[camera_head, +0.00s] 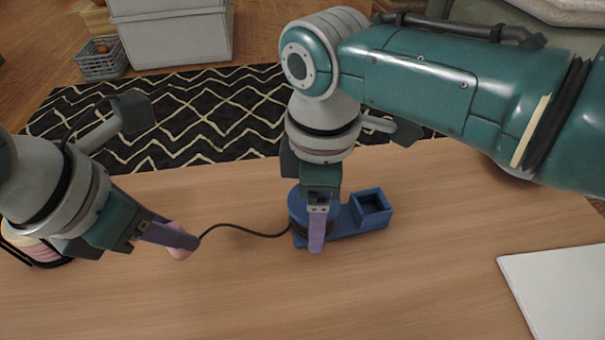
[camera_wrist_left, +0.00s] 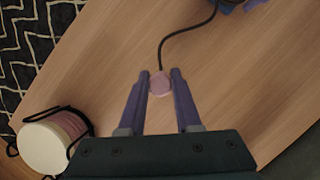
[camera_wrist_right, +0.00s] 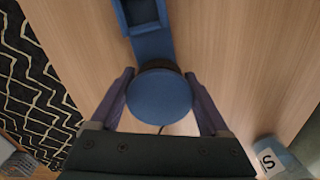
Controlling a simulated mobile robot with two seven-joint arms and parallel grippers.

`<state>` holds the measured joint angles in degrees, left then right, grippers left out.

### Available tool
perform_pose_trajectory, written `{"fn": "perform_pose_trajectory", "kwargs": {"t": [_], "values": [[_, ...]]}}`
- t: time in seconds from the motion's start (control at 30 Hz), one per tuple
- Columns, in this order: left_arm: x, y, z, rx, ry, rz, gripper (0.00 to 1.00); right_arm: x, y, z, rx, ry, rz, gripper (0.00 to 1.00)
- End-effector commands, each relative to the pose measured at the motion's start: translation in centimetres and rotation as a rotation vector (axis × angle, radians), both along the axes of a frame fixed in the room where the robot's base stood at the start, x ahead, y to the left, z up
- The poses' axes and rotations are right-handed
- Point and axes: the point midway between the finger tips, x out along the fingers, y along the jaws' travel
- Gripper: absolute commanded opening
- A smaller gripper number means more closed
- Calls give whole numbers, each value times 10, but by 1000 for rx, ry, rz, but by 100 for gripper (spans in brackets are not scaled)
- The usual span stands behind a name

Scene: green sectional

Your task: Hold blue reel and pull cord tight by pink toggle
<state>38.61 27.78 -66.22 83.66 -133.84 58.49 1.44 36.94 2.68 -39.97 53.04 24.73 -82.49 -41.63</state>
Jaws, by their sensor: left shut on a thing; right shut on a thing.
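The blue reel (camera_head: 299,204) stands on the wooden table on a blue base with a square open box at one end. My right gripper (camera_head: 317,240) is shut on the reel from above; the right wrist view shows the reel's round top (camera_wrist_right: 159,96) between the fingers. A black cord (camera_head: 240,228) runs left from the reel to the pink toggle (camera_head: 180,253), with a slight curve in it. My left gripper (camera_head: 188,240) is shut on the toggle, which also shows between the fingertips in the left wrist view (camera_wrist_left: 160,84). The fingers partly hide the toggle in the head view.
A pink and cream round object (camera_wrist_left: 50,142) with black cord or wire around it stands at the table's left. A white flat panel (camera_head: 565,285) lies at the right. The table front is clear. A patterned rug and pale storage boxes (camera_head: 175,35) are beyond the table.

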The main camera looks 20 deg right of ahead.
Motion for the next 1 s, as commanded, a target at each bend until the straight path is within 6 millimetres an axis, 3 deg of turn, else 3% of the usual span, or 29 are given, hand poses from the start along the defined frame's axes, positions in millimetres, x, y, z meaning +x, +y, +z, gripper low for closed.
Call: {"fn": "perform_pose_trajectory", "kwargs": {"t": [0.6,0.63,0.9,1.0], "values": [[0,0,-25,0,0,1,0,0,0,0,0,0,0,21],[0,0,-25,0,0,1,35,0,0,0,0,0,0,21],[0,0,-25,0,0,1,65,0,0,0,0,0,0,21],[0,0,-25,0,0,1,67,0,0,0,0,0,0,21]]}}
